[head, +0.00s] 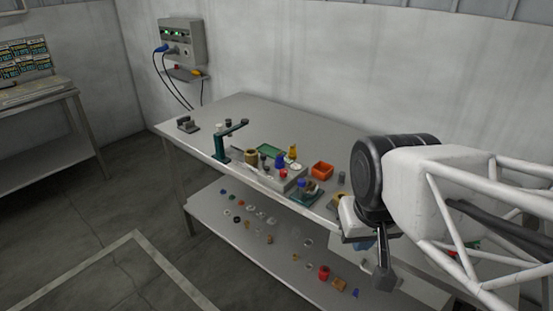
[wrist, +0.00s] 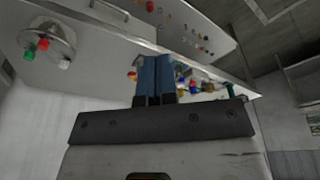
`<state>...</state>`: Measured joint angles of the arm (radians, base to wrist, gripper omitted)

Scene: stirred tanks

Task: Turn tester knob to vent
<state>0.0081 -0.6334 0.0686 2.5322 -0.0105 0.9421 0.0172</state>
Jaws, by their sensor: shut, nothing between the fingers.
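My gripper is at the right, by the bench's front edge, apart from the box and mostly hidden behind my wrist in the head view. In the wrist view my gripper (wrist: 155,60) has its blue fingers together with nothing between them. Small coloured parts show behind the fingers, partly covered.
A grey wall box (head: 182,40) with cables hangs behind. The bench's back strip is clear.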

